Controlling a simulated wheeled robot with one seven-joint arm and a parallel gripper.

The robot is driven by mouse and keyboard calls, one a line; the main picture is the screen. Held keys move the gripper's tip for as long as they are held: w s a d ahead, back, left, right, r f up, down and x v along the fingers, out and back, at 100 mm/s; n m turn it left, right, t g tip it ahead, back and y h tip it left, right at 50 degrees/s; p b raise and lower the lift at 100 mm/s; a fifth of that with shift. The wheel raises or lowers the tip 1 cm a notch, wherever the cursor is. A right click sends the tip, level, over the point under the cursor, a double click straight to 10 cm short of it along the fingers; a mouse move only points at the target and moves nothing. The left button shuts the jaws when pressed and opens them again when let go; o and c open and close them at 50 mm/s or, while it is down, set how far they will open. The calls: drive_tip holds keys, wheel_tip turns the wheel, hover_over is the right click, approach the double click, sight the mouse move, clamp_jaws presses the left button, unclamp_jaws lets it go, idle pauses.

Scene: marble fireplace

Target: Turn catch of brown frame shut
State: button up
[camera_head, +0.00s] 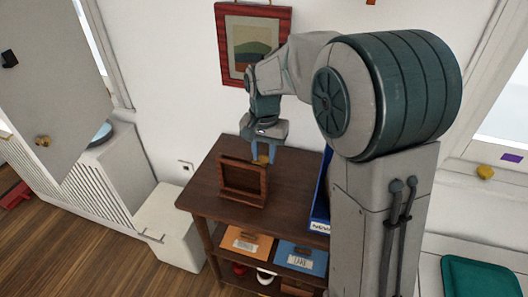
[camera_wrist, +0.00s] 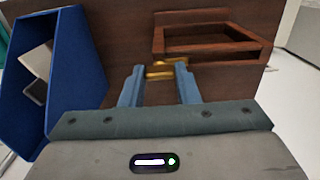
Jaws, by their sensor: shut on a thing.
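The brown frame (camera_head: 243,182) stands on top of the dark wooden shelf unit. It also shows in the wrist view (camera_wrist: 212,53), at the upper right. A small brass catch (camera_wrist: 162,70) sits at the frame's near left edge in the wrist view. My gripper (camera_wrist: 160,68) has its two blue-grey fingers on either side of the catch and is shut on it. In the head view my gripper (camera_head: 262,154) reaches down just behind the frame's upper right corner. The fingertips partly hide the catch, and I cannot tell its exact angle.
The shelf top (camera_head: 205,192) is clear left of the frame. A blue holder (camera_head: 320,202) stands at its right end, also left in the wrist view (camera_wrist: 73,75). Orange (camera_head: 244,243) and blue (camera_head: 300,258) folders lie below. A white bin (camera_head: 168,225) stands left.

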sight(264, 156)
idle(0.3)
drive_tip(key=o, duration=1)
drive_tip(key=shift+r, duration=0.1)
wheel_tip(264, 156, up, 14)
drive_tip(key=shift+f, duration=0.15)
